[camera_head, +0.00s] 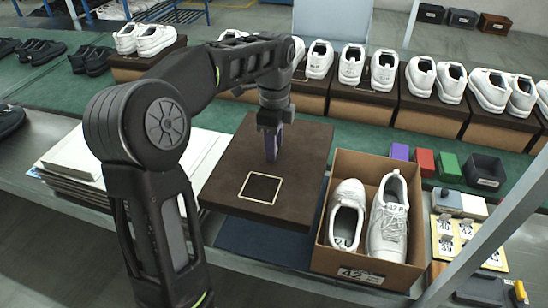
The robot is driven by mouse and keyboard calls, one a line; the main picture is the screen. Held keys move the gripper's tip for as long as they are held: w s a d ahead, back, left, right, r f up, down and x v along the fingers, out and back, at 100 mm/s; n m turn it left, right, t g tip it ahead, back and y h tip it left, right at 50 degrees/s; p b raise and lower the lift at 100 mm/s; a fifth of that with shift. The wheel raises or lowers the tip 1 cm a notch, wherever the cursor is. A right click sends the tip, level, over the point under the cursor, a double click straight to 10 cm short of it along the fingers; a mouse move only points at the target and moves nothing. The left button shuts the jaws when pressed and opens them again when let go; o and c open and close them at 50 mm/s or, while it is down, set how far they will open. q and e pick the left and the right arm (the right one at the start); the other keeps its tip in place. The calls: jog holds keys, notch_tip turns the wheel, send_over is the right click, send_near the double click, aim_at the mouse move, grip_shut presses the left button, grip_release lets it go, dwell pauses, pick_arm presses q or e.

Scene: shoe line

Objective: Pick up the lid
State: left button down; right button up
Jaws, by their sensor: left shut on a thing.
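The lid (231,165) is a dark brown flat panel with a pale square outline on its top. It lies roughly level over a dark blue mat, left of the open shoe box. My left gripper (273,148) comes down from above onto the lid's middle. It is shut at an upright purple piece standing at the lid's top face; the exact contact is too small to make out. The brown shoe box (366,270) holds two white shoes (388,220), and its top is open. My right gripper is not in view.
White sheets (75,160) are stacked left of the lid, partly behind my arm. Purple, red and green blocks (447,167) and a black bin (484,172) stand right of the box. Shoes on closed boxes (432,118) line the back.

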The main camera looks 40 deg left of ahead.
pick_arm(q)
jog(key=shift+r, duration=0.25)
dwell(0.4)
jog(key=c, duration=1.5)
grip_release()
jog(key=c, duration=0.5)
